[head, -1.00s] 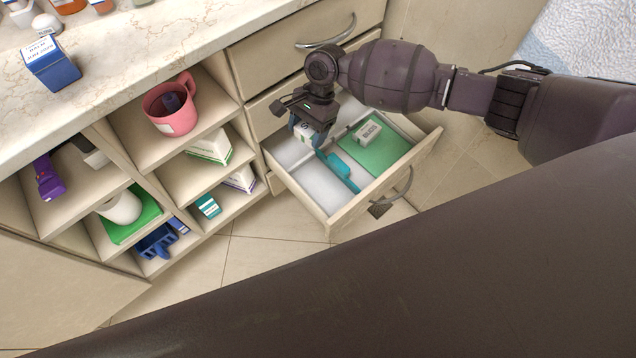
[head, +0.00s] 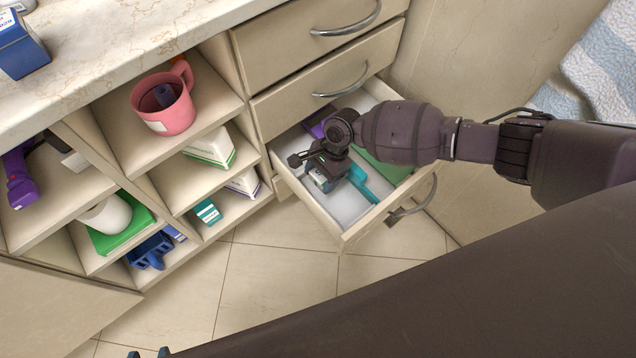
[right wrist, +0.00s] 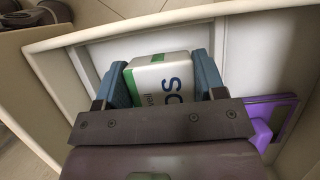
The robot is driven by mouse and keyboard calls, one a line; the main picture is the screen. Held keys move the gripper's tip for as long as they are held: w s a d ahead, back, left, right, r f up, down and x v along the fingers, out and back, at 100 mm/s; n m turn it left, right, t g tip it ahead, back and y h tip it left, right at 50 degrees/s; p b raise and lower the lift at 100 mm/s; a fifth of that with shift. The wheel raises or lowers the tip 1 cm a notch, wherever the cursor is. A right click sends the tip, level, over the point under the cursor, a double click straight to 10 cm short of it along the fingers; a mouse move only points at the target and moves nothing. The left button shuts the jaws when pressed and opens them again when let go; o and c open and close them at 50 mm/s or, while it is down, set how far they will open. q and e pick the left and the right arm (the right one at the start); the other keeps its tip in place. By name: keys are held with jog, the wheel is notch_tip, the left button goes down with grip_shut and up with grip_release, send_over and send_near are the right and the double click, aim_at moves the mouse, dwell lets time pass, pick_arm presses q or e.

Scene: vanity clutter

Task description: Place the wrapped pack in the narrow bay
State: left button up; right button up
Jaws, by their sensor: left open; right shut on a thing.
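My right gripper (head: 324,172) is inside the open drawer, over its left, white-floored part. It is shut on the wrapped pack (right wrist: 160,75), a white box-like pack with green edging and dark lettering, seen between the blue fingers in the right wrist view. In the head view the arm mostly hides the pack, and I cannot tell whether it touches the floor.
A teal long thing (head: 362,182) lies right of the pack in the drawer. A purple thing (head: 319,122) lies at the drawer's back; it also shows in the right wrist view (right wrist: 262,130). Open shelves hold a pink mug (head: 165,105) and boxes. Floor in front is clear.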

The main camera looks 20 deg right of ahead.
aim_at(317, 195)
jog(key=shift+f, duration=0.4)
jog(key=f+b, duration=0.2)
jog(key=f, duration=0.3)
jog(key=shift+s, duration=0.2)
jog(key=shift+w+f+b, duration=0.1)
jog(key=shift+f+b, duration=0.2)
jog(key=shift+f, duration=0.1)
jog(key=shift+w+r, duration=0.15)
jog(key=shift+r, duration=0.05)
jog(key=shift+f, duration=0.15)
jog(key=o, duration=1)
pick_arm(q)
jog(key=shift+w+d+f+m, duration=0.15)
jog(key=shift+w+d+m, duration=0.15)
jog(key=shift+w+m, duration=0.1)
pick_arm(e)
jog(key=shift+o, duration=0.2)
